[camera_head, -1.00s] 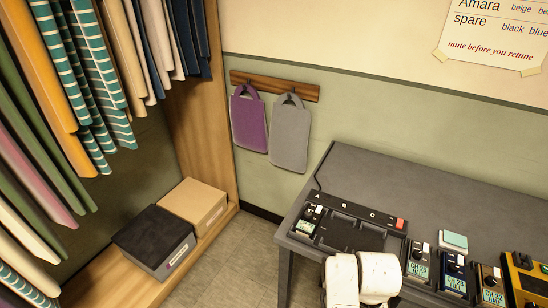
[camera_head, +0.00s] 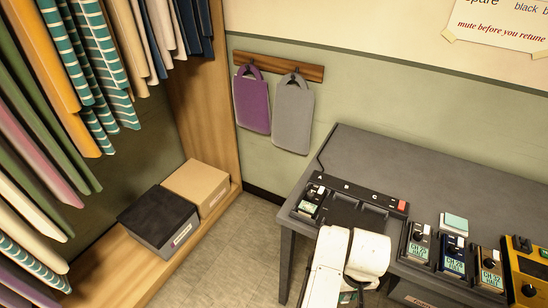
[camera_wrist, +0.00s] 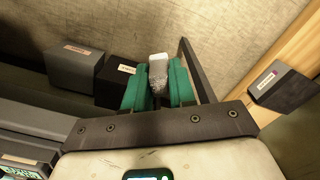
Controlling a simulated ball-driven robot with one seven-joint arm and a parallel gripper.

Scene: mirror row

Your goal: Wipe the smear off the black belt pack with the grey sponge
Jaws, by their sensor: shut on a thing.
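In the wrist view my gripper (camera_wrist: 157,84) has green fingers shut on a small block, pale on top and speckled grey below, which looks like the grey sponge (camera_wrist: 158,72). It is held clear of the surfaces around it. In the head view my arm's white links hide the gripper. Several belt packs with green screens are on the desk: a dark one (camera_head: 312,203) in the charger's left bay, another dark one (camera_head: 418,246) right of the charger, then a blue one and a brown one. I cannot tell a smear on any of them.
The grey desk (camera_head: 400,160) carries the charger (camera_head: 352,213), a pale green pad (camera_head: 454,223) and a yellow device (camera_head: 526,266) at right. Boxes (camera_head: 158,220) sit on the wooden shelf at left, under hanging clothes. Floor shows between shelf and desk.

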